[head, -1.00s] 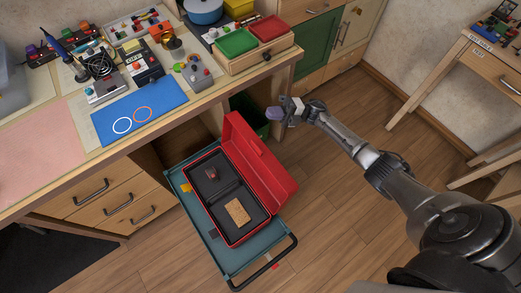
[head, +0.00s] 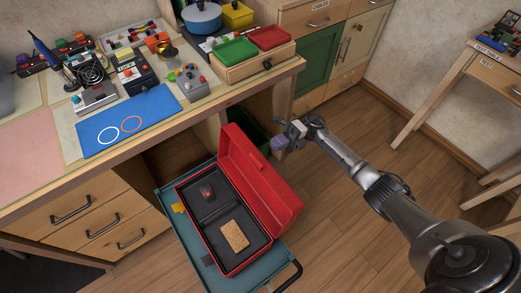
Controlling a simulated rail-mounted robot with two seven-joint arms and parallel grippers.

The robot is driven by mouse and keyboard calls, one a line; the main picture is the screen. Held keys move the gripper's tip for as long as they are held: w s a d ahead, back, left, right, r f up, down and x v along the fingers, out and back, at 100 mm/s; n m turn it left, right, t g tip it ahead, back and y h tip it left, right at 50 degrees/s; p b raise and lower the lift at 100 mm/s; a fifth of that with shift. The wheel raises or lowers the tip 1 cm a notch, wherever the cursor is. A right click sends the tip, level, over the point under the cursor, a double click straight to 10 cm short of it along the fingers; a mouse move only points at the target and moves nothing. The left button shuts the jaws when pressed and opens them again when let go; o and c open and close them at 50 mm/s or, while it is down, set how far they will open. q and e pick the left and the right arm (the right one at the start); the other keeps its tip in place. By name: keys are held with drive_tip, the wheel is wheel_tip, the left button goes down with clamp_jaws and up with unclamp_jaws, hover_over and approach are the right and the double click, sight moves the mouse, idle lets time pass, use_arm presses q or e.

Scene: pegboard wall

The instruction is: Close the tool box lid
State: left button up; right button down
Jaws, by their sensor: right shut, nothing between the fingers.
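The red tool box (head: 232,268) sits on a teal cart in the head view, below the workbench. Its red lid (head: 262,180) stands open along the box's right side, tilted up. Inside the dark tray lie a tan sponge-like block (head: 234,236) and a small dark red item (head: 206,192). My right gripper (head: 279,141) is shut and empty. It is up and to the right of the lid's far end, apart from it as far as I can tell. My left gripper does not show.
The teal cart (head: 202,262) has a black handle at its front right. The workbench edge (head: 150,148) overhangs beyond the box. A dark green bin (head: 250,128) stands under the bench behind the lid. Wooden floor (head: 335,225) is clear to the right.

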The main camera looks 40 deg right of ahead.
sight(261, 154)
drive_tip(key=b+x, duration=0.1)
drive_tip(key=x, duration=0.5)
drive_tip(key=shift+a, duration=0.3)
drive_tip(key=shift+r, duration=0.1)
